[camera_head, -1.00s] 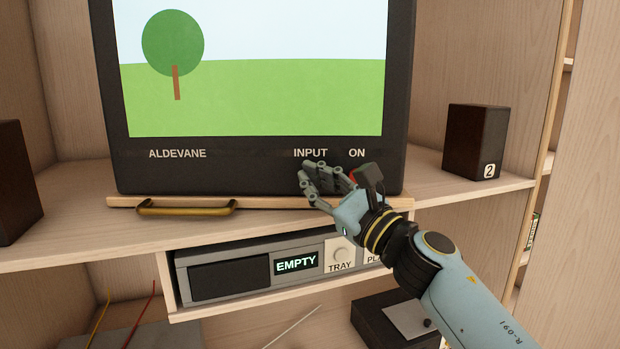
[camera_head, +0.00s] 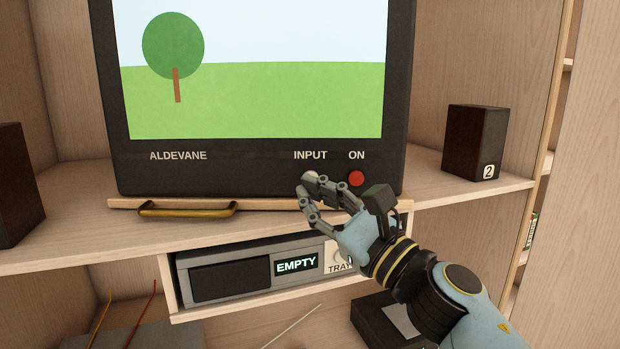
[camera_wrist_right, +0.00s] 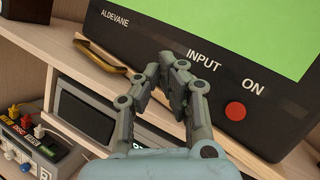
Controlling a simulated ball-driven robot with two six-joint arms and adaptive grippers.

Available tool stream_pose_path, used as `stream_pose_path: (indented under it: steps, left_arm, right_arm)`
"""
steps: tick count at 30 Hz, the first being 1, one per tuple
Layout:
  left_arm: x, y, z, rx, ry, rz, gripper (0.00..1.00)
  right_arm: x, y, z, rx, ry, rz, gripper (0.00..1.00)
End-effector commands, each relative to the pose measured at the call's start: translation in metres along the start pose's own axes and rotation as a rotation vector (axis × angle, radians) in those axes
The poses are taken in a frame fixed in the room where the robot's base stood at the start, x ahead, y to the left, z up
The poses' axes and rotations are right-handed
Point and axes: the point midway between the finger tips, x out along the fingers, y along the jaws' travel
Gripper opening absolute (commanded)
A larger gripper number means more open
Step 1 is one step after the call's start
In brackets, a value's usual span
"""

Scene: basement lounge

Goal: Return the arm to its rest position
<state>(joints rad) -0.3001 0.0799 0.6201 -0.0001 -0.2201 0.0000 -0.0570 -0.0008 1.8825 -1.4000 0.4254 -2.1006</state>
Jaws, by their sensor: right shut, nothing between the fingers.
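My right arm (camera_head: 462,290) comes in from the lower right in the head view. My right gripper (camera_head: 308,182) is shut and empty, in front of the television's lower bezel. Its fingertips overlap the pale INPUT button in the picture; whether they touch it I cannot tell. The red ON button (camera_head: 356,178) is uncovered, just right of the fingers. In the right wrist view the gripper (camera_wrist_right: 165,62) has its fingertips together, and the red button (camera_wrist_right: 235,111) shows to their right. My left gripper is not in view.
The television (camera_head: 250,172) shows a tree on grass. A brass handle (camera_head: 188,210) sits on the shelf edge below it. A player (camera_head: 228,282) reads EMPTY. Dark speakers (camera_head: 474,142) flank the set. A dark box (camera_head: 372,318) and cables are lower. A panel of colored plugs (camera_wrist_right: 35,145) shows at lower left.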

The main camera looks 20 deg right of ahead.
Motion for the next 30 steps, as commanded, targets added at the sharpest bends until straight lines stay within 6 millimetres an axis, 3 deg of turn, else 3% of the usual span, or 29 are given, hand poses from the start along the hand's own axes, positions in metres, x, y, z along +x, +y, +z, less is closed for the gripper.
stream_pose_path:
  steps: [20,23,25,30]
  left_arm:
    - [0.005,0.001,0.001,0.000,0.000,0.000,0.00]
    - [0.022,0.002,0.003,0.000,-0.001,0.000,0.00]
    - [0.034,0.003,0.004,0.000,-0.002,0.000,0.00]
    - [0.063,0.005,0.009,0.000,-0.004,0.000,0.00]
  right_arm:
    - [-0.004,0.005,-0.006,0.002,0.006,0.002,0.00]
    - [-0.020,0.021,-0.035,0.012,0.039,0.017,0.00]
    - [-0.035,0.039,-0.072,0.053,0.091,0.033,0.00]
    - [-0.095,0.088,-0.191,0.356,0.284,-0.001,0.00]
